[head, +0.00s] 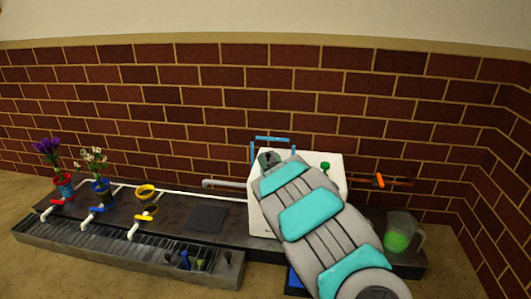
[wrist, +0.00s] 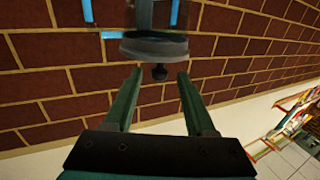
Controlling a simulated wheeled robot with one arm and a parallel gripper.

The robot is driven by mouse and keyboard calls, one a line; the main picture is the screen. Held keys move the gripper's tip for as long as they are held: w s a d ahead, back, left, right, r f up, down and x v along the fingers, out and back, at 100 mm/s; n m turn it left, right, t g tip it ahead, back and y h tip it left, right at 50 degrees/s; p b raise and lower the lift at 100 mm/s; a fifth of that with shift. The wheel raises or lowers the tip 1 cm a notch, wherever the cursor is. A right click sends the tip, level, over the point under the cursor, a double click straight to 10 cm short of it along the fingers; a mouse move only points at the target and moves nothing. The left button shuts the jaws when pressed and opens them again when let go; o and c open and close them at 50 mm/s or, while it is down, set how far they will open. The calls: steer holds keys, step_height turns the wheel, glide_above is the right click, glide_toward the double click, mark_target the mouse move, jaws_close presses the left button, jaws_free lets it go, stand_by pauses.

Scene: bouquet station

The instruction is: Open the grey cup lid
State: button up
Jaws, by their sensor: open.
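The grey cup lid (wrist: 153,48) shows in the wrist view as a dark grey round disc with a small black knob (wrist: 159,72). The wrist picture looks upside down, with the knob pointing to its bottom. My gripper (wrist: 160,71) is open, with one dark green finger on each side of the knob and a visible gap on both sides. Whether the knob lies at fingertip depth I cannot tell. The lid appears closed on the cup, whose body is mostly cut off. In the head view my arm hides most of this area.
A white box (head: 334,170) stands behind my arm, with a blue frame (head: 271,139) at its back. A jug with green liquid (head: 397,239) stands right. Flower pots (head: 102,188) and a slotted rack (head: 130,251) are left. A brick wall (head: 200,90) closes the back.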

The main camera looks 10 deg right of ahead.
steer(key=shift+w+a, duration=0.2)
steer(key=shift+w, duration=2.75)
jaws_close()
